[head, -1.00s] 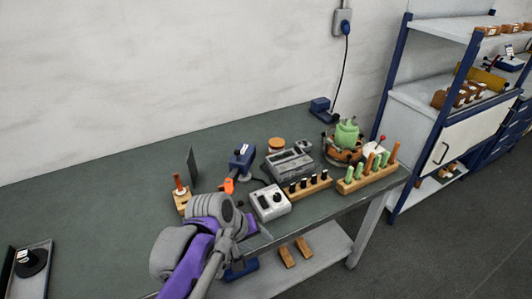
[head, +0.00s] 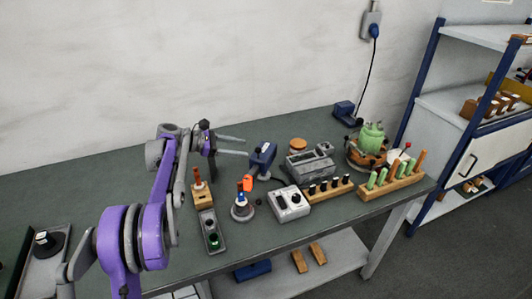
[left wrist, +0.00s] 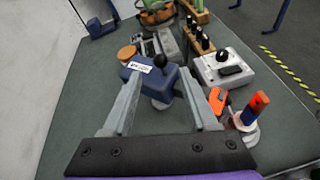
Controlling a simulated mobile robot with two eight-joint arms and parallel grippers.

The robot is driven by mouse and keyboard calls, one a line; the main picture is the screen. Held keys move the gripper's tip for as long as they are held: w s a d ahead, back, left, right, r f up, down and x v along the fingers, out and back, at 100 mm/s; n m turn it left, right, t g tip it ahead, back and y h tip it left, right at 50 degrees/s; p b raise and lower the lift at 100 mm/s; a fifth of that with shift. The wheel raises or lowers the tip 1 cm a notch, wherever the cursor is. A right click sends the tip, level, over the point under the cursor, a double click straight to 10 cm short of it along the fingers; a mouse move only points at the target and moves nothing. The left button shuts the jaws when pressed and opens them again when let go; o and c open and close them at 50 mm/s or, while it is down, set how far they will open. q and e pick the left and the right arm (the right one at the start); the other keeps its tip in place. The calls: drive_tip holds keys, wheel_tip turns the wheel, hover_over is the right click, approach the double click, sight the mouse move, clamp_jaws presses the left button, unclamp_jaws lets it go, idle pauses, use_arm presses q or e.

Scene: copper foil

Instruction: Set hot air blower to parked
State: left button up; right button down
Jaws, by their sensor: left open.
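A blue boxy device (head: 263,158) with a white label and a black-knobbed lever stands mid-bench; it seems to be the hot air blower. My right gripper is not in view.
An orange-and-blue-handled tool in a round stand (head: 242,207), a grey control box (head: 289,203) and a black tray (head: 212,232) are in front. A wooden block with a tool (head: 201,191) is below my gripper. A grey instrument (head: 310,162) and peg racks are right.

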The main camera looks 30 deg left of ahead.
sight(259, 151)
use_arm(q)
drive_tip(key=x, duration=1)
drive_tip(key=shift+d+p, duration=0.15)
drive_tip(key=shift+p, duration=0.25)
clamp_jaws()
idle(0.8)
